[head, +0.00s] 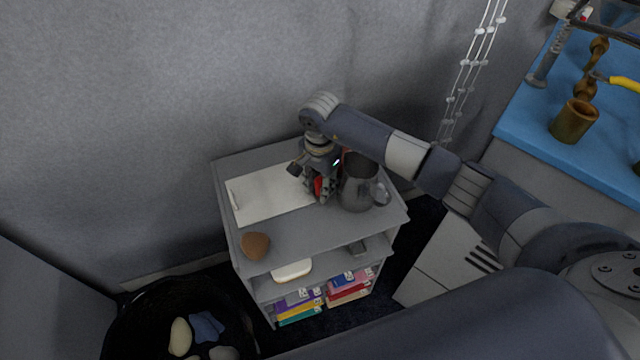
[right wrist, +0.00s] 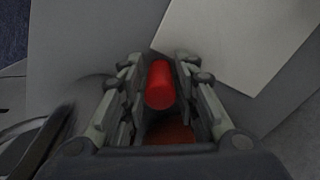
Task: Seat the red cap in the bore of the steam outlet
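The red cap (right wrist: 160,86) is a small red cylinder between the fingers of my right gripper (right wrist: 165,72) in the right wrist view. The fingers lie close along both sides of it. In the head view the right gripper (head: 322,198) points down over the grey shelf top, with red (head: 318,186) showing between its fingers. I cannot tell whether the cap is clear of the surface. A brass fitting with an open round top (head: 573,121), possibly the steam outlet, stands on the blue table at the right. My left gripper is not in view.
A metal pitcher (head: 358,190) stands just right of the gripper on the shelf unit (head: 222,172). A dark basket (head: 125,322) is on the floor.

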